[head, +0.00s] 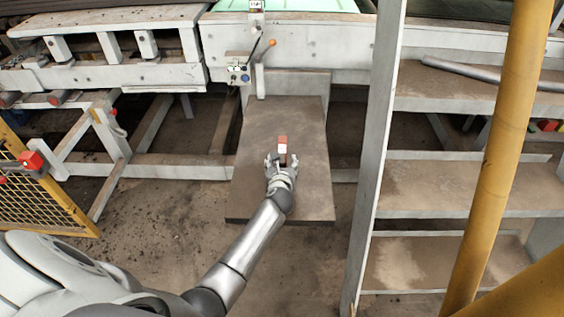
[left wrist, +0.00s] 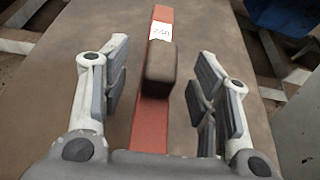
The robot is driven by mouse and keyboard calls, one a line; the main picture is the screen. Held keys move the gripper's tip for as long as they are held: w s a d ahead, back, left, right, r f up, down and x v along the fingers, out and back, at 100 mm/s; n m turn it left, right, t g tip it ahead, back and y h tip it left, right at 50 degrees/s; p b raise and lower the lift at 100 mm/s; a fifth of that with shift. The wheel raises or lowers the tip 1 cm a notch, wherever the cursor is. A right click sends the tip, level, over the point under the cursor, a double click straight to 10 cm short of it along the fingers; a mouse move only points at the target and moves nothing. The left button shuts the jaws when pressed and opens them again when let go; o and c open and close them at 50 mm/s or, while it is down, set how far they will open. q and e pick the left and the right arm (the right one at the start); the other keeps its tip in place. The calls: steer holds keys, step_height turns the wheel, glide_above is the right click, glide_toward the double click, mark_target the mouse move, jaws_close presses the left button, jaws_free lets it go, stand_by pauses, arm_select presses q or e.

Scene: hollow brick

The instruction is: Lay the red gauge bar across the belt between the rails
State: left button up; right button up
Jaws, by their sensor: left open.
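The red gauge bar (head: 282,140) lies on a brown board-like platform (head: 300,200). In the left wrist view the bar (left wrist: 148,130) runs lengthwise between my fingers, with a white label on it and a dark block-shaped grip (left wrist: 160,74) on its top. My left gripper (head: 281,161) is over the bar's near part. In the left wrist view the gripper (left wrist: 162,78) is open, with a finger on each side of the grip and gaps on both sides. A green surface (head: 300,5), perhaps the belt, shows at the top edge behind a pale beam. My right gripper is not in view.
A small control box (head: 238,73) with an orange-knobbed lever (head: 271,43) is mounted above the platform. A pale post (head: 372,160), steps (head: 440,185) and a yellow pole (head: 500,150) stand at right. A yellow mesh guard (head: 45,195) is at left.

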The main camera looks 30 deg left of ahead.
mark_target(282, 156)
arm_select(q)
steer(key=shift+r+b+x, duration=0.2)
steer(key=shift+b+x, duration=0.05)
steer(key=shift+x, duration=1)
steer(key=shift+r+b+x, duration=0.2)
steer(key=shift+x, duration=1.05)
steer(key=shift+w+a, duration=0.1)
steer(key=shift+w, duration=0.05)
steer(key=shift+c, duration=0.2)
jaws_close()
